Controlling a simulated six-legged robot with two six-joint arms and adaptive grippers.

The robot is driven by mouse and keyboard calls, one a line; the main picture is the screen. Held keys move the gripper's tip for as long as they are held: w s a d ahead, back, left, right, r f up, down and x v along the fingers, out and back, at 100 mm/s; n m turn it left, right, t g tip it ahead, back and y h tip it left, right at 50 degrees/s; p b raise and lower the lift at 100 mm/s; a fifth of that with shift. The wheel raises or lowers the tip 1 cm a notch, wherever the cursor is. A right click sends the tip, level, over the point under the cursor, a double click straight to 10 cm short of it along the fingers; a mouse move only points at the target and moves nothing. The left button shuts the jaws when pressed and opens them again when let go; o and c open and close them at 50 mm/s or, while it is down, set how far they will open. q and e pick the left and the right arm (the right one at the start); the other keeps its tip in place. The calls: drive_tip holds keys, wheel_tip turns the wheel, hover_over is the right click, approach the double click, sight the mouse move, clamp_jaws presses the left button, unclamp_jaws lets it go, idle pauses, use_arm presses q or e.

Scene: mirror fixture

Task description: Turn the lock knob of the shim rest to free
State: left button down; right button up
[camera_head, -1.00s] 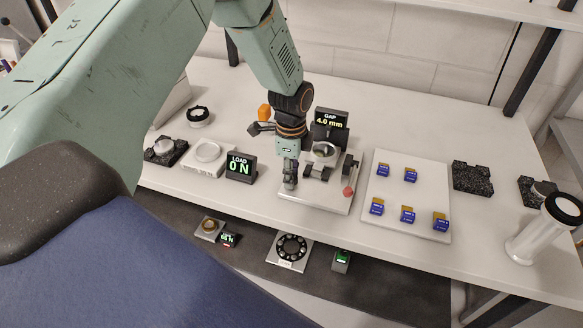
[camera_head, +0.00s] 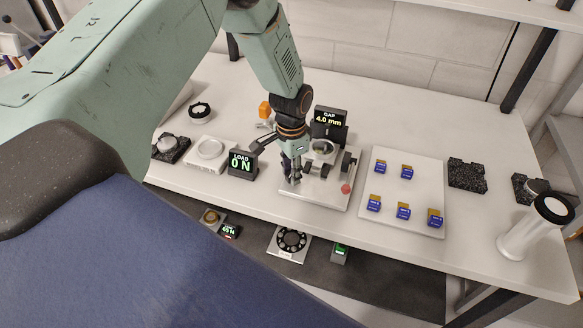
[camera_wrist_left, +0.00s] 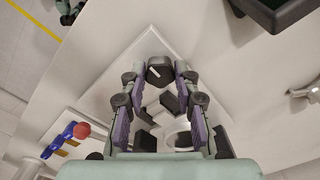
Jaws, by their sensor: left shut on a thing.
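The fixture plate (camera_head: 318,197) stands near the table's front edge, with dark clamp parts and a red ball (camera_head: 346,188) at its right corner. The gap display (camera_head: 329,117) behind it reads 4.0 mm. My left gripper (camera_head: 291,180) points down at the plate's left side. In the left wrist view, the dark lock knob (camera_wrist_left: 159,70) with a white pointer line sits between my fingertips, and the gripper is shut on it. The pointer lies slanted in that view. In the head view the gripper hides the knob. My right gripper is out of view.
The load display (camera_head: 242,162) left of the fixture reads 0 N. A white board (camera_head: 402,187) with several blue blocks lies to the right. Dark speckled blocks (camera_head: 467,175) and a white cylinder (camera_head: 533,228) stand farther right. A dark lower shelf (camera_head: 375,268) runs below the front edge.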

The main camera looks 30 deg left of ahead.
use_arm(q)
drive_tip(key=shift+s+n, duration=0.1)
drive_tip(key=shift+n, duration=0.2)
idle(0.4)
drive_tip(key=c, duration=1)
unclamp_jaws()
drive_tip(key=shift+r, duration=0.4)
wheel_tip(320, 180, up, 11)
drive_tip(key=shift+r, duration=0.1)
